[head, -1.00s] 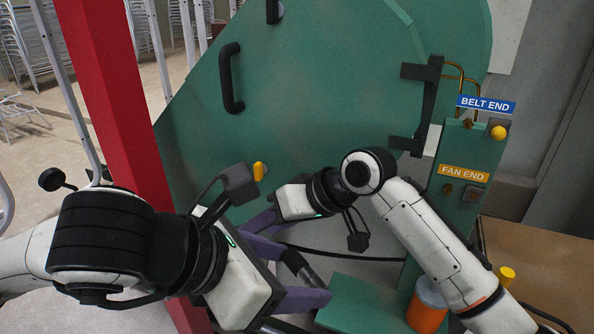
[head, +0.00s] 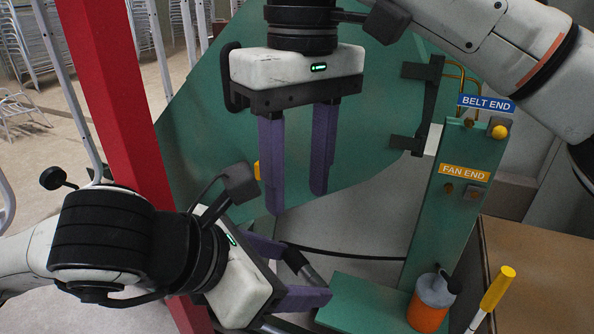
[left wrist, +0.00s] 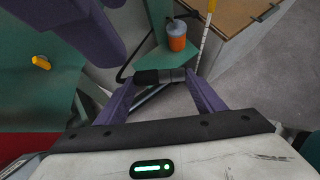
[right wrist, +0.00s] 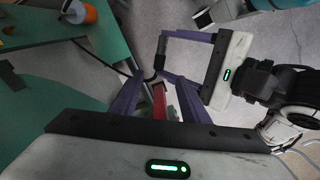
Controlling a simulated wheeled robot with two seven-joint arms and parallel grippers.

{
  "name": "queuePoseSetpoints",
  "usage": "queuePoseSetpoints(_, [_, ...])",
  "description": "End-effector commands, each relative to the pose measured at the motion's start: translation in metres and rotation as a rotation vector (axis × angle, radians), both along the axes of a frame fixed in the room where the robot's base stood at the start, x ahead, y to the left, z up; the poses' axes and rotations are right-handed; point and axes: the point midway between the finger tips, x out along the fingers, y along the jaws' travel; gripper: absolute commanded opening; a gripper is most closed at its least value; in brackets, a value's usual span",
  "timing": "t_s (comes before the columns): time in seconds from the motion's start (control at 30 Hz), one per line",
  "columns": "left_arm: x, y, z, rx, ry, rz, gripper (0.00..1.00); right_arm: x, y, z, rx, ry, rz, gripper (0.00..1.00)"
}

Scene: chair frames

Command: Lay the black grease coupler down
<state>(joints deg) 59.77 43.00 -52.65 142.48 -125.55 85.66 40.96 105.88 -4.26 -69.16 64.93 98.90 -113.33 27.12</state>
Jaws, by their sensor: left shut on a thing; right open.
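The black grease coupler (left wrist: 158,77) is a short dark cylinder with a greyer right end, lying across the fingers of my left gripper (left wrist: 160,84) in the left wrist view. My left gripper is shut on it. In the right wrist view the coupler (right wrist: 161,45) stands between the purple fingertips of my left gripper (right wrist: 163,54). A black hose runs off from it. In the head view my left gripper (head: 308,272) is low in the middle. My right gripper (head: 297,205) is open and empty above it, fingers pointing down.
A green shelf (head: 360,300) at the lower middle bears an orange pot (head: 427,308). A green post (head: 455,190) carries FAN END and BELT END labels. A yellow-handled rod (head: 497,290) leans by a brown-topped box (head: 545,270). A red post (head: 110,100) stands left.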

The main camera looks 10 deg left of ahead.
Motion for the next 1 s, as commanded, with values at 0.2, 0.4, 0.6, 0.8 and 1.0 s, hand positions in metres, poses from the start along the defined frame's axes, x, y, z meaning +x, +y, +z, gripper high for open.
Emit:
queuePoseSetpoints(0.2, [0.000, 0.000, 0.000, -0.001, -0.001, 0.000, 0.39, -0.001, 0.000, -0.039, 0.000, 0.003, 0.001, 0.42])
queuePoseSetpoints(0.4, [0.000, 0.000, 0.000, -0.001, -0.001, 0.000, 0.39, -0.002, 0.001, -0.077, 0.001, 0.002, 0.001, 0.42])
queuePoseSetpoints(0.6, [0.000, 0.000, 0.000, -0.001, -0.001, 0.000, 0.39, -0.003, 0.002, -0.102, 0.002, 0.001, 0.001, 0.42])
queuePoseSetpoints(0.8, [0.000, 0.000, 0.000, -0.001, -0.001, 0.000, 0.39, -0.003, 0.003, -0.112, 0.004, 0.001, 0.001, 0.42])
queuePoseSetpoints(1.0, [0.000, 0.000, 0.000, -0.001, -0.001, 0.000, 0.39, -0.003, 0.003, -0.112, 0.004, 0.001, 0.001, 0.42])
